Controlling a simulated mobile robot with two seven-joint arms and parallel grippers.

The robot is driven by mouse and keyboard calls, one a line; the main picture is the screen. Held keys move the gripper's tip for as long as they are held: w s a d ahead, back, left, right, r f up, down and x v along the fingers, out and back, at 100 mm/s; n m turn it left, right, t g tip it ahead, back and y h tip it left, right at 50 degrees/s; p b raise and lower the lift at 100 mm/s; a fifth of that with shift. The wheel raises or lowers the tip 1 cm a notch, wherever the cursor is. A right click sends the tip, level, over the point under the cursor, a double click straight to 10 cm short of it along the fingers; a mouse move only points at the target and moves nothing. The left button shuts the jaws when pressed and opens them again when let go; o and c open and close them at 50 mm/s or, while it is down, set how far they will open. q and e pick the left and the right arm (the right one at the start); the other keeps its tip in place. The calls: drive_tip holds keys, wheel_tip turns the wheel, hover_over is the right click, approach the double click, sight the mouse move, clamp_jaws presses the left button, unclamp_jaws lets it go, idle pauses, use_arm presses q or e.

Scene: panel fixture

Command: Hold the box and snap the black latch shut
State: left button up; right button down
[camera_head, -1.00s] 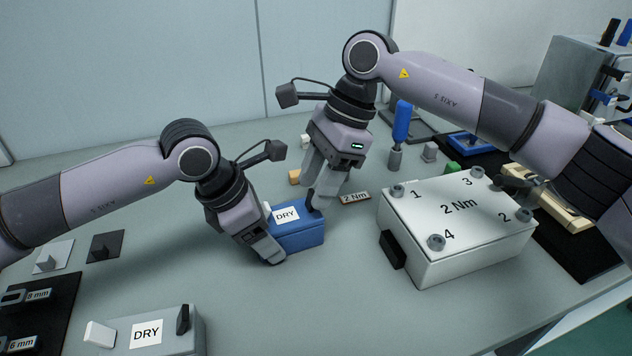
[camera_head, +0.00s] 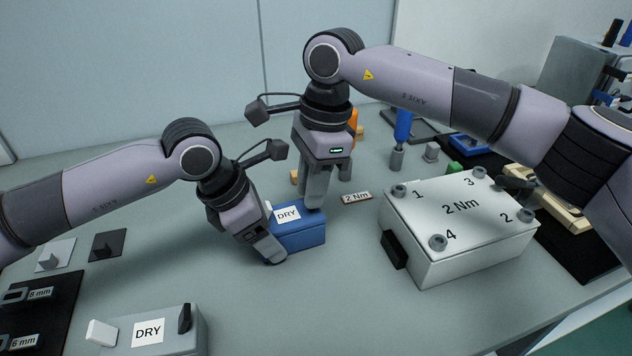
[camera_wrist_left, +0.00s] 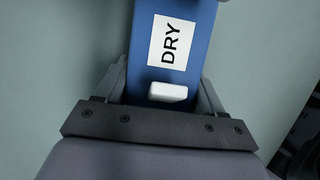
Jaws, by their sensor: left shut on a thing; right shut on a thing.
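The blue box (camera_head: 300,240) with a DRY label sits on the table; its label also shows in the left wrist view (camera_wrist_left: 168,42). My left gripper (camera_head: 268,246) is shut on the box's left end, one finger on each side. A white latch (camera_wrist_left: 168,92) on the box lies between those fingers. My right gripper (camera_head: 313,203) points down onto the box's right end, its fingers closed at the top edge where the black latch is. The latch itself is hidden behind those fingers, so its position cannot be seen.
A grey DRY box (camera_head: 190,333) with a white and a black latch stands at the front left. A white 2 Nm panel box (camera_head: 440,260) stands to the right. A small 2 Nm tag (camera_head: 357,197) lies behind the blue box.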

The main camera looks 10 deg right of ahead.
idle(0.3)
drive_tip(key=c, duration=1)
unclamp_jaws()
drive_tip(key=shift+o, duration=0.2)
drive_tip(key=shift+r, duration=0.15)
wheel_tip(320, 180, up, 12)
drive_tip(key=d, duration=0.1)
drive_tip(key=shift+w+d, duration=0.25)
drive_tip(key=shift+d, duration=0.1)
